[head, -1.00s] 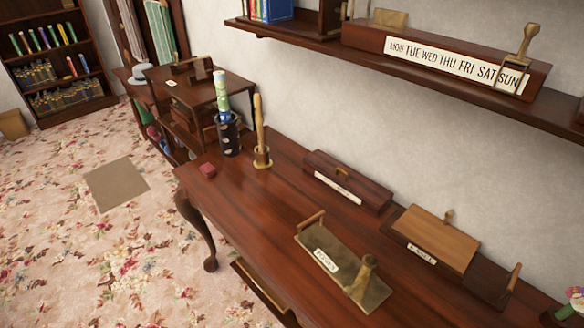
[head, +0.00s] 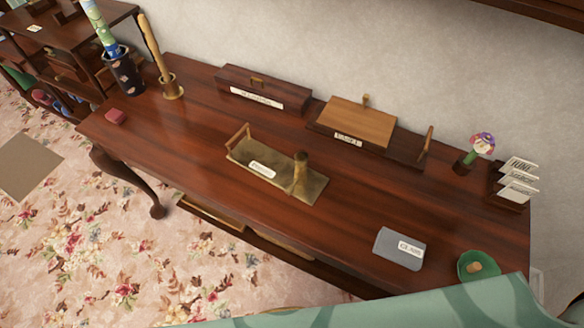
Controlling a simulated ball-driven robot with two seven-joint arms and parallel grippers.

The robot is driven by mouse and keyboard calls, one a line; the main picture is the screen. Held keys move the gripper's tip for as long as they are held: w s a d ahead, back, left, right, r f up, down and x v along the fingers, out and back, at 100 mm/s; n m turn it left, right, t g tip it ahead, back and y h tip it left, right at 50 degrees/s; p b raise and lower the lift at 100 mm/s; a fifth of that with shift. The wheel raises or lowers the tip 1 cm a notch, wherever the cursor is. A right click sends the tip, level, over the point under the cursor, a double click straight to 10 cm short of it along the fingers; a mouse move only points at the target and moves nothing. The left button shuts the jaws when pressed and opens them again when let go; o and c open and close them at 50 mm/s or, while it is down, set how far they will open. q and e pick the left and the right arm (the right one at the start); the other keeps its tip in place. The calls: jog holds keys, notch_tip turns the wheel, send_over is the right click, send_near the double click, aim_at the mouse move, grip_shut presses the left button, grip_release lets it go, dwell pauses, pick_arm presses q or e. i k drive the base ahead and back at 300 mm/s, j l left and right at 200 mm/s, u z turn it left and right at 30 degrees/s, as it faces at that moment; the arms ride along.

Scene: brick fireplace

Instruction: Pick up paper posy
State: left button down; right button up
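The paper posy (head: 481,144) is a small bunch of pink, white and purple blooms on a green stem. It stands upright in a small dark holder (head: 465,163) near the back right of the wooden desk, against the wall side. Neither of my grippers shows in the head view, so nothing is seen touching the posy.
On the desk (head: 200,150) are a brass tray (head: 310,187), a wooden board (head: 357,122), a card rack (head: 510,190) right of the posy, a grey labelled item (head: 399,249) and a green dish (head: 478,265). Green patterned fabric (head: 440,308) covers the front right.

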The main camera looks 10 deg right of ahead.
aim_at(483, 144)
jog(key=k+z, duration=0.15)
jog(key=z, duration=1.5)
